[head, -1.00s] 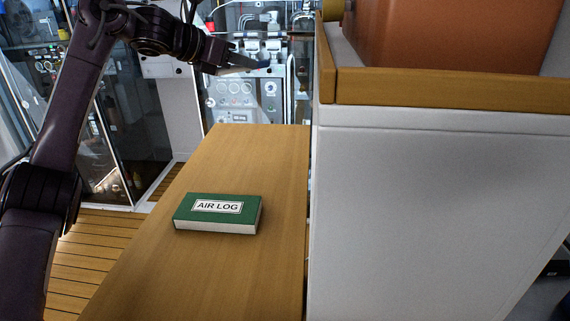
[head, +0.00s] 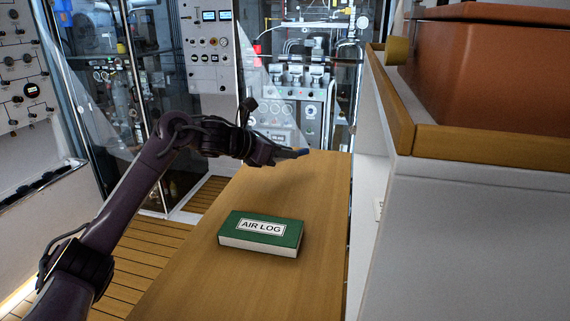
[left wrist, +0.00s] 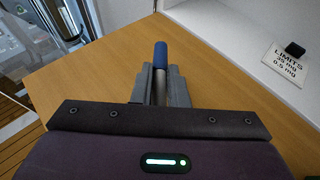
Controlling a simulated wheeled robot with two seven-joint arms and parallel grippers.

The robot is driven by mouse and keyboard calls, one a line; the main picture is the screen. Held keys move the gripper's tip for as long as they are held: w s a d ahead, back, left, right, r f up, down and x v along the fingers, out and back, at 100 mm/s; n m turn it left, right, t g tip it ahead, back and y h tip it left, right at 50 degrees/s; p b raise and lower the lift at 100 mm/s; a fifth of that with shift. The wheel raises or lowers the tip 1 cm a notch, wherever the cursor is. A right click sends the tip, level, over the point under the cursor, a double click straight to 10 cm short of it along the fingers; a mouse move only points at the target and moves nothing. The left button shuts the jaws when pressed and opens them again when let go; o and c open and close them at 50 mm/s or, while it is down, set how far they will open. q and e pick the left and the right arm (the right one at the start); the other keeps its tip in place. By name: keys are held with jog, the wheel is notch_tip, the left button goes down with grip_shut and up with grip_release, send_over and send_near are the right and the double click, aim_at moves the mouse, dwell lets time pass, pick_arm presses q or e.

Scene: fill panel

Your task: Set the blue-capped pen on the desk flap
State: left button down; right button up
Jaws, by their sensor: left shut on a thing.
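My left gripper (head: 292,154) is shut on the blue-capped pen. In the left wrist view the pen's blue cap (left wrist: 161,54) sticks out beyond the fingers (left wrist: 160,86), with a short grey length of barrel between them. In the head view only the small blue tip (head: 304,151) of the pen shows. The gripper is over the far part of the wooden desk flap (head: 200,277); I cannot tell how high above it. My right gripper is not in view.
A green "AIR LOG" book (head: 261,233) lies on the flap, nearer than the gripper. A white cabinet with a wooden-edged top (head: 400,125) and an orange-brown box (head: 490,75) stands at the right. A "LIMITS" card (left wrist: 283,65) is beside the flap.

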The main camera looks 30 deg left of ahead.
aim_at(285, 175)
pick_arm(q)
jog(key=shift+f, duration=0.25)
notch_tip(285, 175, down, 2)
jog(key=shift+d+f+p, duration=0.1)
jog(key=shift+d+p, duration=0.05)
jog(key=shift+p, duration=0.2)
jog(key=shift+f, duration=0.8)
jog(key=c, duration=1.5)
grip_release()
jog(key=shift+r, duration=0.1)
jog(key=shift+o, duration=0.3)
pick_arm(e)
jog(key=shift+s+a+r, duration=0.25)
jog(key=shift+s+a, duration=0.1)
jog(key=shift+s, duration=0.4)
